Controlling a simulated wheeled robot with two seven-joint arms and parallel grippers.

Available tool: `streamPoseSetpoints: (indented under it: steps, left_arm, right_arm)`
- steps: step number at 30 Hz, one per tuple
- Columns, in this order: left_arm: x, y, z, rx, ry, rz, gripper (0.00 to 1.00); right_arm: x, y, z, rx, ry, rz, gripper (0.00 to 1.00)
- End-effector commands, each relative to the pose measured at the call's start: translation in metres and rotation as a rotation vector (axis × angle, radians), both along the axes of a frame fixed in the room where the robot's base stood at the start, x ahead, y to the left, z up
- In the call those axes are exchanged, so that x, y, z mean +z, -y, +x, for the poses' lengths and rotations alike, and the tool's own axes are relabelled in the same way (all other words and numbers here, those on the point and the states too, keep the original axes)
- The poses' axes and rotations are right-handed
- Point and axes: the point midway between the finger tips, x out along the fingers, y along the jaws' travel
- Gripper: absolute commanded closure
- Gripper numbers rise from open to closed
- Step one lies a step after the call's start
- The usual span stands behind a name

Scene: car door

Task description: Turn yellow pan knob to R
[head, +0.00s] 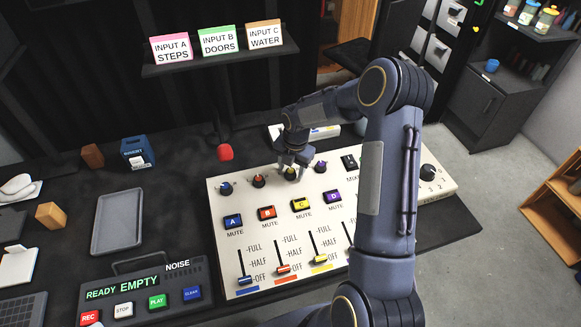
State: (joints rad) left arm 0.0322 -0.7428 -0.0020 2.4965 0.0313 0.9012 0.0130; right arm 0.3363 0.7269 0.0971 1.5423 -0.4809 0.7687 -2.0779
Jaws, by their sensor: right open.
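The yellow pan knob (291,174) sits in the top row of the cream mixer panel (225,215), above the yellow C mute button (300,204). My right gripper (291,165) points down right over this knob, its fingers around or just above it. The gripper is open; whether it touches the knob cannot be told. The knob's upper part and its pointer are mostly hidden by the fingers. My left gripper is not in the view.
Blue (226,188), red (259,181) and purple (321,167) knobs stand close by in the same row. A red microphone-like tip (225,152) rises behind the panel. A grey tray (118,222) and a recorder box (150,290) lie to the left. My right arm covers the panel's right part.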

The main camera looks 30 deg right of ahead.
Motion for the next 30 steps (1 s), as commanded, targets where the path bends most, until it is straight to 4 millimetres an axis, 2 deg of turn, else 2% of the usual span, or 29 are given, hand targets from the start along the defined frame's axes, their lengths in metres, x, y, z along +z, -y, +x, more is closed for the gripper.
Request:
streamPoseSetpoints:
  steps: [10,20,30]
  left_arm:
    - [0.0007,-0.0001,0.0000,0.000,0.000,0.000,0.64]
    - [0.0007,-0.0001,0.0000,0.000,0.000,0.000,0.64]
    - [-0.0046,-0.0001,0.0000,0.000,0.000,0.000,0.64]
  right_arm:
    - [-0.0056,-0.0003,0.0006,-0.001,0.001,0.000,0.50]
    - [-0.0053,-0.0003,0.0004,-0.001,0.001,0.000,0.93]
    - [-0.0065,-0.0001,0.0003,-0.047,0.003,0.006,0.95]
